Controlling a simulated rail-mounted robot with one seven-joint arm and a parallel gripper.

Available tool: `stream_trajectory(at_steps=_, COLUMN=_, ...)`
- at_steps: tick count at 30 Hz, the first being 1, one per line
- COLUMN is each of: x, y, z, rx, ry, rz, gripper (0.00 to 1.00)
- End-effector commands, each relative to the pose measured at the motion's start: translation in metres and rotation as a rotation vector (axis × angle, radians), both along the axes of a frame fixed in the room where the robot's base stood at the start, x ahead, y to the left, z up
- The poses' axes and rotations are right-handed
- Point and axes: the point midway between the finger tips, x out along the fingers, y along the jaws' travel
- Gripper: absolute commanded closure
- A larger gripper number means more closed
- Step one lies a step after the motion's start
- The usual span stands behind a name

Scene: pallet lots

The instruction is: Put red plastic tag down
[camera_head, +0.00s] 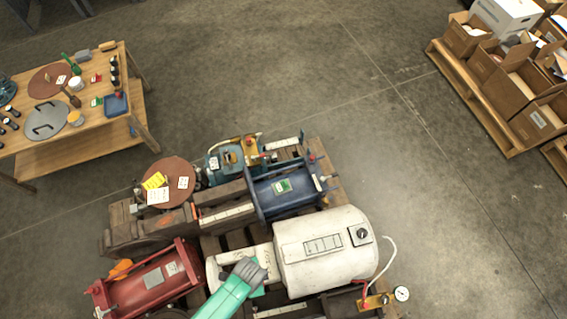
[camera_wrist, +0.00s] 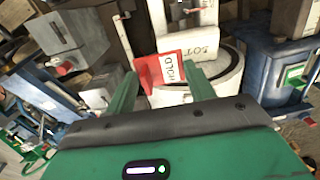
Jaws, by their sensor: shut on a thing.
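The red plastic tag (camera_wrist: 150,72) shows in the wrist view with a white panel marked HOLD. It is between the green fingers of my gripper (camera_wrist: 163,76), which is shut on it. Behind the tag is a white unit (camera_wrist: 206,66) with lettering that looks like LOT. In the head view my gripper (camera_head: 250,271) is over the pallet load, beside the large white tank (camera_head: 310,270). The tag cannot be made out there. Whether the tag touches the white unit cannot be told.
The pallet also carries a blue motor (camera_head: 283,194), a red cylinder (camera_head: 148,284) and a round brown disc (camera_head: 168,172) with labels. A wooden table (camera_head: 85,142) with tools stands at left. Cartons (camera_head: 535,108) fill a pallet at upper right. The floor between is clear.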

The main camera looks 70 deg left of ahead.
Motion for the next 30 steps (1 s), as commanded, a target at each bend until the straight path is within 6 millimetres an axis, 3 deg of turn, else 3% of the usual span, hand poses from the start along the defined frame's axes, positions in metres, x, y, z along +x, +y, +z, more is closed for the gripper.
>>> stream_trajectory(at_steps=9, x=0.088, y=0.032, z=-0.014, rx=0.003, ry=-0.005, rz=-0.001, gripper=0.68)
stream_trajectory(at_steps=15, x=0.129, y=0.047, z=-0.016, rx=0.002, ry=-0.002, rz=0.001, gripper=0.68)
stream_trajectory(at_steps=26, x=0.152, y=0.055, z=-0.018, rx=0.002, ry=-0.002, rz=0.000, gripper=0.68)
stream_trajectory(at_steps=30, x=0.149, y=0.054, z=-0.051, rx=0.000, ry=0.000, rz=0.001, gripper=0.68)
